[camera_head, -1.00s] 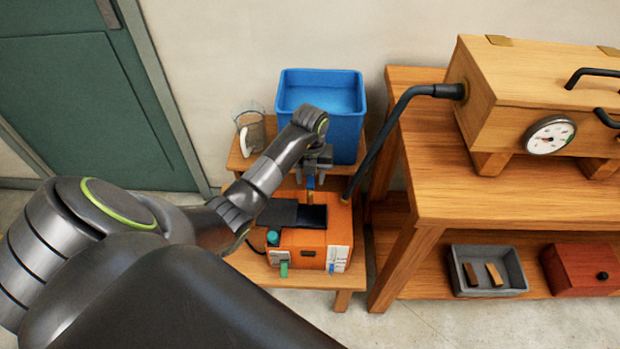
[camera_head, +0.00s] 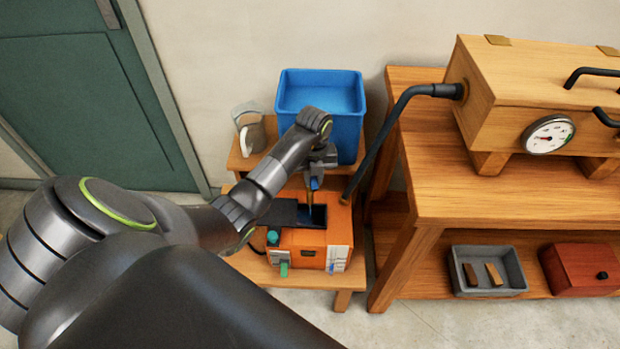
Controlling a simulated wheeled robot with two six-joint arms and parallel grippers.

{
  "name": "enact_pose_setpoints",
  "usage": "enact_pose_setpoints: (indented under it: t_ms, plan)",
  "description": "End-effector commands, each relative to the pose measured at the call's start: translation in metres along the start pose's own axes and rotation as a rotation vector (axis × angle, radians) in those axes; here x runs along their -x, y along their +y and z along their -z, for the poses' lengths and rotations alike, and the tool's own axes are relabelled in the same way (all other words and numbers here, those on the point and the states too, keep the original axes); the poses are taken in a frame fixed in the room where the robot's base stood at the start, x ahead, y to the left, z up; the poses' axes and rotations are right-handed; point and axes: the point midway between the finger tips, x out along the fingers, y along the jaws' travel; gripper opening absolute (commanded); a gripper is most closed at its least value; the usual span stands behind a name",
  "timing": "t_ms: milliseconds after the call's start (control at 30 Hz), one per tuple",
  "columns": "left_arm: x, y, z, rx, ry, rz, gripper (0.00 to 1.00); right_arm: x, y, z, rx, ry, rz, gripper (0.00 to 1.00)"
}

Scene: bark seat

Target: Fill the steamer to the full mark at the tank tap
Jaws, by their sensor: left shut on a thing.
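The steamer (camera_head: 300,242) is an orange box on a low wooden stand. A dark opening (camera_head: 318,214) shows in its top, beside a dark flap. A pale gauge strip (camera_head: 338,258) with some blue low on it is on its front; its marks are too small to read. The blue tank (camera_head: 349,128) stands behind, holding water. Its brass tap (camera_head: 310,198) points down over the opening. My left gripper (camera_head: 315,178) is shut on the tap's blue lever, partly hidden by its fingers. I cannot make out a stream clearly. My right gripper is out of view.
A jug (camera_head: 250,128) stands left of the tank. A grey tray (camera_head: 488,270) is on the lower shelf.

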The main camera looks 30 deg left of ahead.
Motion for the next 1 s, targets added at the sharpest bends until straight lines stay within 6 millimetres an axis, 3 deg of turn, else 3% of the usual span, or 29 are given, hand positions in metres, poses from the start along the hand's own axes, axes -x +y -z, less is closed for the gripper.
enact_pose_setpoints:
  t_ms: [400,1000]
  plan:
    - [0.005,-0.019,-0.013,0.479,-0.018,0.003,0.03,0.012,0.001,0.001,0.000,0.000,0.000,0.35]
    - [0.003,-0.038,-0.018,0.912,-0.013,0.009,0.03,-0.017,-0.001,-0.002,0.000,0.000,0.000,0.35]
